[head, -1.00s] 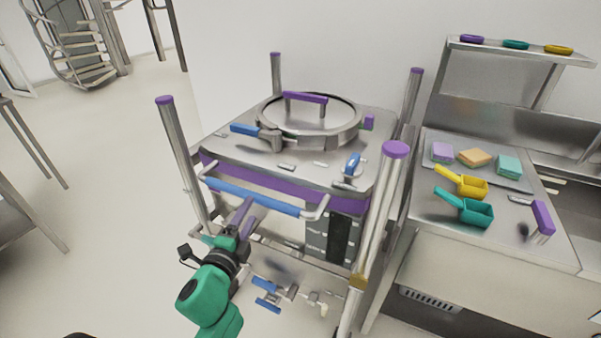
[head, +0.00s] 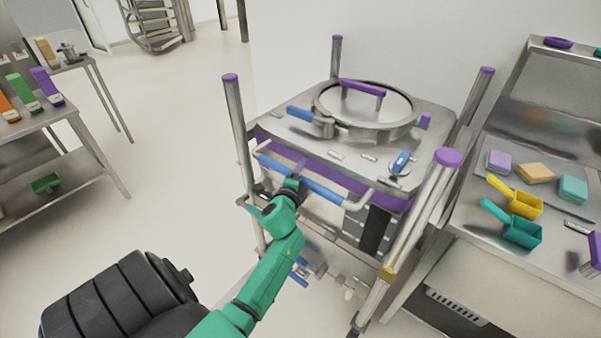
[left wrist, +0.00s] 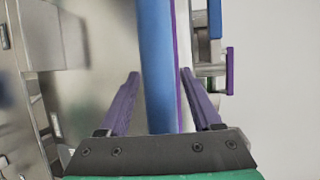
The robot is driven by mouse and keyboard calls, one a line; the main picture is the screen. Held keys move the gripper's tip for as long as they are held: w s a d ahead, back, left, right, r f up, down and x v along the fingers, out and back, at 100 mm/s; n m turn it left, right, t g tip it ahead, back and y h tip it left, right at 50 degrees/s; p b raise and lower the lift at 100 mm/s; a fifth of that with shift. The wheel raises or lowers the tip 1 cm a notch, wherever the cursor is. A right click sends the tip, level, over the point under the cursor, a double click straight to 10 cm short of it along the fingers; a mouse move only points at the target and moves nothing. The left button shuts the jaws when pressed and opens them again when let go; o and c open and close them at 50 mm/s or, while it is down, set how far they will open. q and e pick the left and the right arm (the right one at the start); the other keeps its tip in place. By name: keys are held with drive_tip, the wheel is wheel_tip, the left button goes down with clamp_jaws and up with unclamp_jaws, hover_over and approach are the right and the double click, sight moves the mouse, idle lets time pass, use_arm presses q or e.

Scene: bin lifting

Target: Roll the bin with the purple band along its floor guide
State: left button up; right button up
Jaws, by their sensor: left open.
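The steel bin (head: 300,147) with the purple band (head: 340,176) stands upright between posts with purple caps. It has a round lid (head: 365,112) with a purple handle. A blue push bar (head: 328,193) with pale bent ends runs across its front. My left gripper (head: 298,170) is at the left part of this bar. In the left wrist view, the open purple fingers (left wrist: 160,80) stand on either side of the blue bar (left wrist: 156,50), with a gap on the left side. The right gripper is not in view. I cannot make out the floor guide.
A steel counter (head: 465,225) with sponges and two scoops (head: 520,230) stands close on the right. A steel table (head: 70,165) with coloured items stands at the left. The floor (head: 180,120) between that table and the bin is clear. A wall is behind the bin.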

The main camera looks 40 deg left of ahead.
use_arm(q)
drive_tip(key=shift+s, duration=0.1)
clamp_jaws()
idle(1.3)
